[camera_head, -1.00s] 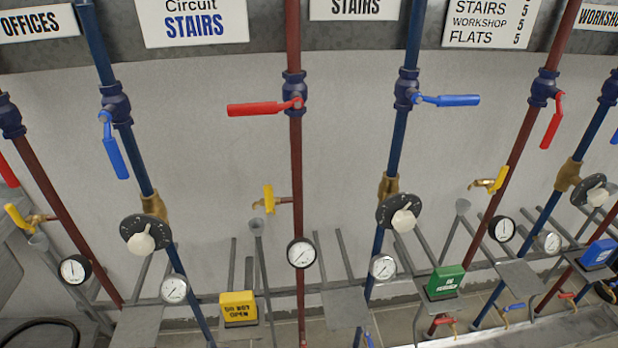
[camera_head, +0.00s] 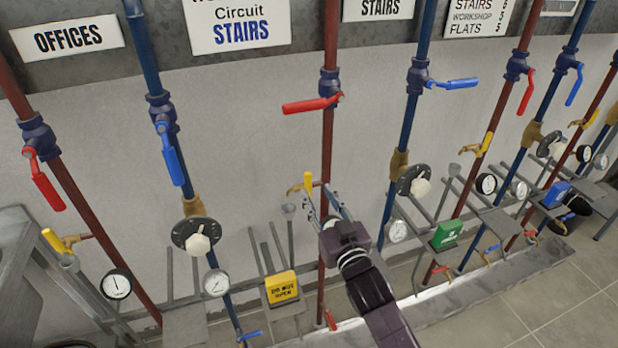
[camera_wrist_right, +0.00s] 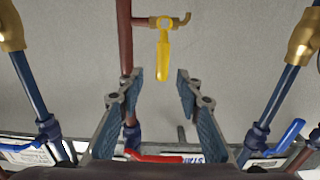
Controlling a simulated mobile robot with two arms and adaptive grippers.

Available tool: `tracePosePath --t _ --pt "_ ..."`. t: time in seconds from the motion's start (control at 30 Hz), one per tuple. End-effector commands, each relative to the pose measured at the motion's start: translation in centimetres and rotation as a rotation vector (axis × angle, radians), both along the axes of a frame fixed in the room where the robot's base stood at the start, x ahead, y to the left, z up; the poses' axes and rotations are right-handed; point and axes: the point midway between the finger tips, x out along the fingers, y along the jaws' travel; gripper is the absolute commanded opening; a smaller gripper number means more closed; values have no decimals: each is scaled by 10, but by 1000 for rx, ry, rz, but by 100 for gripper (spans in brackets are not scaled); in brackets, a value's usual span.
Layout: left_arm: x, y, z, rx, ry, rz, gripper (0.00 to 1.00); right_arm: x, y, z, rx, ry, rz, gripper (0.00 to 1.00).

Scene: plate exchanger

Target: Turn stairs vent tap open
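The stairs vent tap is a small brass tap with a yellow lever (camera_head: 308,183), on the red pipe below the red lever valve in the middle of the head view. Its yellow lever (camera_wrist_right: 163,55) hangs across the brass body in the right wrist view, which is upside down. My right gripper (camera_head: 323,198) is just below and right of the tap in the head view. In the right wrist view my right gripper (camera_wrist_right: 158,80) is open and empty, its fingers apart, with the yellow lever beyond the gap between the tips. My left gripper is out of view.
A red-levered valve (camera_head: 312,103) is above the tap. A black dial valve (camera_head: 197,236) is left and another (camera_head: 413,181) right. A yellow sign block (camera_head: 282,288), a grey funnel (camera_head: 289,210) and gauges stand close by.

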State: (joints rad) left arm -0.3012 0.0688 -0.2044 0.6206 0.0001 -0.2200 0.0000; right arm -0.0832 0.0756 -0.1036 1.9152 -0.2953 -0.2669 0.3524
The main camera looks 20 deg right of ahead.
Motion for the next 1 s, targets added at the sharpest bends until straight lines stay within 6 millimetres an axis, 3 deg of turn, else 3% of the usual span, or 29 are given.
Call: tracePosePath --t 0.3,0.5,0.87,1.0 --pt "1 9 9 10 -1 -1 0 47 3 1 -1 1 1 33" --pt "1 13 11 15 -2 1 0 65 3 0 -1 2 1 33" --pt "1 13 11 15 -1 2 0 70 3 -1 0 2 2 33" --pt "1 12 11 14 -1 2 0 70 3 -2 0 3 2 19"
